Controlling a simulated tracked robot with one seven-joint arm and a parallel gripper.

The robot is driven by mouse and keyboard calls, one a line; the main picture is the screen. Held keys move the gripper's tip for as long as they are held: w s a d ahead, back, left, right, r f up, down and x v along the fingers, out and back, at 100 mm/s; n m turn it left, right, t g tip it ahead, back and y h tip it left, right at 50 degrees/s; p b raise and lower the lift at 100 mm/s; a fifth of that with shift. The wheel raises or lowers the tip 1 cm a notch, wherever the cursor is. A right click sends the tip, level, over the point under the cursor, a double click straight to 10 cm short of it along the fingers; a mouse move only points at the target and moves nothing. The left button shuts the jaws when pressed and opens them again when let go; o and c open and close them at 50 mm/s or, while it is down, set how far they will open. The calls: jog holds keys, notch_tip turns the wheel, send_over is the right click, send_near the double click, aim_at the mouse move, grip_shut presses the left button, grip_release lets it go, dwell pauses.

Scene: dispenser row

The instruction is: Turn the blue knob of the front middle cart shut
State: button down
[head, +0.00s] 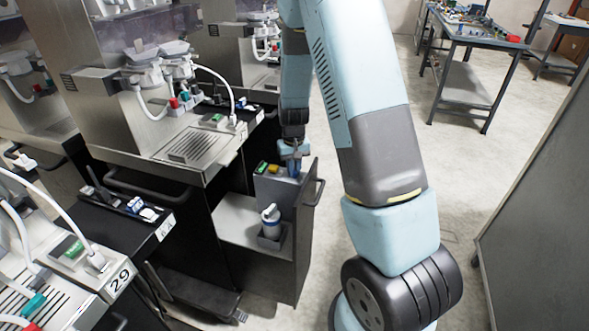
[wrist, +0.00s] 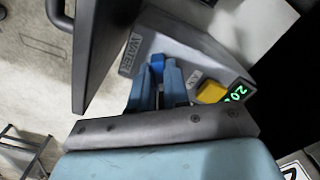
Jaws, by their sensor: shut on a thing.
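The blue knob (wrist: 157,62) sits on the grey panel (wrist: 180,45) of the pulled-out cart, beside a label reading WATER. My gripper (wrist: 158,75) comes down on it with its two blue fingers, one on each side, shut on the knob. In the head view my gripper (head: 294,168) is at the right end of the panel top, and the fingers hide most of the knob. The cart (head: 302,225) stands out from under the middle dispenser. Whether the knob is turned cannot be told.
A yellow knob (wrist: 211,92) and a green display (wrist: 237,92) sit close to my fingers. A dark handle bar (wrist: 58,17) is at the cart's end. A white bottle (head: 270,214) stands on the cart's shelf. The floor to the right is clear.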

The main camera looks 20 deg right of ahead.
jog(key=m, duration=0.7)
dwell(0.6)
jog(key=c, duration=1.1)
grip_release()
jog(key=shift+r, duration=0.1)
notch_tip(320, 180, up, 14)
jog(key=shift+f, duration=0.25)
jog(key=shift+r, duration=0.1)
